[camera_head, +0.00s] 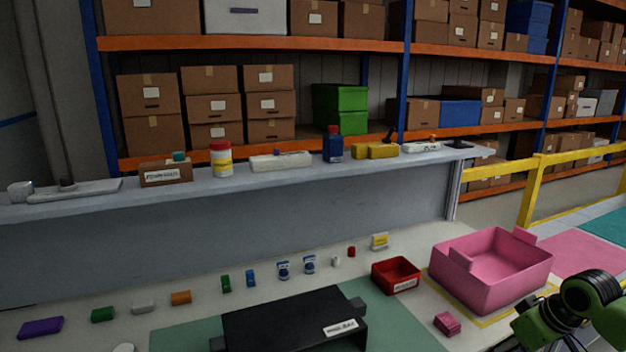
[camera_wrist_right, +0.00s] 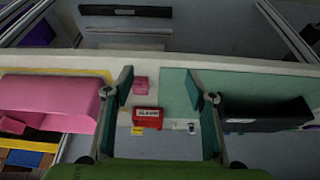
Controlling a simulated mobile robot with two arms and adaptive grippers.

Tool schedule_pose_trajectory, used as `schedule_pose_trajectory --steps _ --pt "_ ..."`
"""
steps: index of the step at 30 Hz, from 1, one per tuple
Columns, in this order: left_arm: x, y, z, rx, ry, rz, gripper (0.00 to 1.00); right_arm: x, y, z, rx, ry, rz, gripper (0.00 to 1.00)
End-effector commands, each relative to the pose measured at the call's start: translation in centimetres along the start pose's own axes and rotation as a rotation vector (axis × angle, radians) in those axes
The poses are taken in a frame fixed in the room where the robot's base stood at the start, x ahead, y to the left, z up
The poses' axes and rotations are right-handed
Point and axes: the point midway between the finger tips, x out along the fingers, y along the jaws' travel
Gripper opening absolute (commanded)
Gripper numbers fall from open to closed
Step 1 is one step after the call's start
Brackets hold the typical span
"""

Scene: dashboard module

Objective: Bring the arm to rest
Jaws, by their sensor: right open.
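My right arm (camera_head: 585,305), green and black, comes in at the lower right of the head view, beside the pink bin (camera_head: 490,272). My right gripper (camera_wrist_right: 159,80) shows in the right wrist view with its two fingers wide apart and nothing between them. A small pink block (camera_wrist_right: 140,84) and a red bin (camera_wrist_right: 147,117) show beyond the fingers, apart from them. My left gripper is in neither view.
A black module (camera_head: 290,320) stands on the green mat (camera_head: 185,337) at the front. Several small coloured parts lie along the table, with a grey shelf (camera_head: 300,178) behind. A yellow railing (camera_head: 530,190) stands at the right.

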Motion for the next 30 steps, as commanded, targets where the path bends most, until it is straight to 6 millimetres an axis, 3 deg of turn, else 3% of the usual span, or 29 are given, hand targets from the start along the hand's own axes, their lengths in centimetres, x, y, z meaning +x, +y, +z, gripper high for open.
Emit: schedule_pose_trajectory --steps 11,17,20,24,30 --pt "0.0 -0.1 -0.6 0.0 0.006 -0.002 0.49 9.9 1.3 2.1 0.104 0.037 0.043 0.51" --pt "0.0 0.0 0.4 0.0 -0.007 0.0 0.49 17.9 1.2 6.8 0.172 0.033 0.087 0.51" --pt "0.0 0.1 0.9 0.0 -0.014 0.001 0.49 23.1 0.3 11.5 0.207 0.012 0.116 0.51" --pt "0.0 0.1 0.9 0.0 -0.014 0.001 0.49 29.6 -2.5 19.7 0.234 -0.035 0.153 0.51" --pt "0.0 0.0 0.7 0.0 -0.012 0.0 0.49 35.5 -9.0 32.3 0.231 -0.12 0.173 0.51"
